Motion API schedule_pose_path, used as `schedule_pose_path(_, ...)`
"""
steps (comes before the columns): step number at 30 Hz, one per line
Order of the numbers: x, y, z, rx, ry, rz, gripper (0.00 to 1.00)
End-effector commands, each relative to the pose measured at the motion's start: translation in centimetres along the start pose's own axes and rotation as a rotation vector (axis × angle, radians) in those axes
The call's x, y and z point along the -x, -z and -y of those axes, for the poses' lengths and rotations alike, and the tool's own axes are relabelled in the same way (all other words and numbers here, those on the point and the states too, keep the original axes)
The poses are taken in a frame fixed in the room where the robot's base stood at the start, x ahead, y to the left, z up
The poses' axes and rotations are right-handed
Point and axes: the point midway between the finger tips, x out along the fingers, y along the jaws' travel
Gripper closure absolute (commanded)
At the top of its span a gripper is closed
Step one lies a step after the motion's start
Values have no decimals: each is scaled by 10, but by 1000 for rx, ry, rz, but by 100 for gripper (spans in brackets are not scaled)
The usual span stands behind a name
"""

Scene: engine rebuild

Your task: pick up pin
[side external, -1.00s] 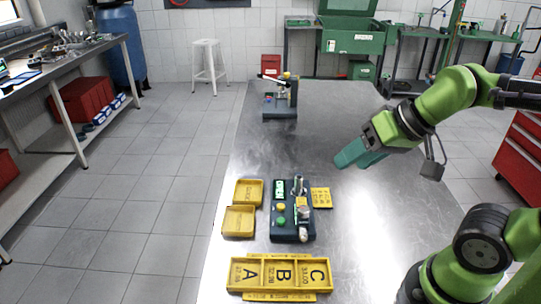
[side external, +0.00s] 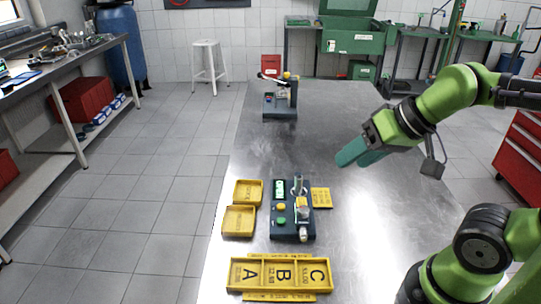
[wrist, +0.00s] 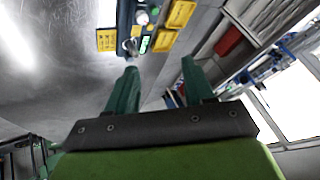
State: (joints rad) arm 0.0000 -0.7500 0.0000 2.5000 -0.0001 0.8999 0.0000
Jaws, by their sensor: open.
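No piece can be told for certain as the pin. A small upright metal cylinder (side external: 298,187) stands at the far end of the dark fixture (side external: 279,236) on the steel table. In the wrist view, a metal part (wrist: 130,45) shows at the end of the fixture, close to the left fingertip in the picture. My gripper (side external: 352,160) has green fingers. It is open and empty, above the table, to the right of and beyond the fixture. In the wrist view the fingers (wrist: 160,68) are spread apart with nothing between them.
Two yellow trays (side external: 239,221) lie left of the fixture and a yellow label plate (side external: 321,198) right of it. Another dark fixture (side external: 280,107) stands at the table's far end. The table between is bare.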

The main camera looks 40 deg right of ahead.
Motion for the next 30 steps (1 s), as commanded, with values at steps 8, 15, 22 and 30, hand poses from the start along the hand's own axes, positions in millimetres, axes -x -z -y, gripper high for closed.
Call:
schedule_pose_path(8, -5, -1, -2, -5, -9, 19, 47)
schedule_pose_path(15, -37, 30, -6, -22, -91, 153, 47)
schedule_pose_path(22, -84, 85, -15, 12, -209, 332, 47)
schedule_pose_path(30, -137, 136, -35, 69, -332, 507, 47)
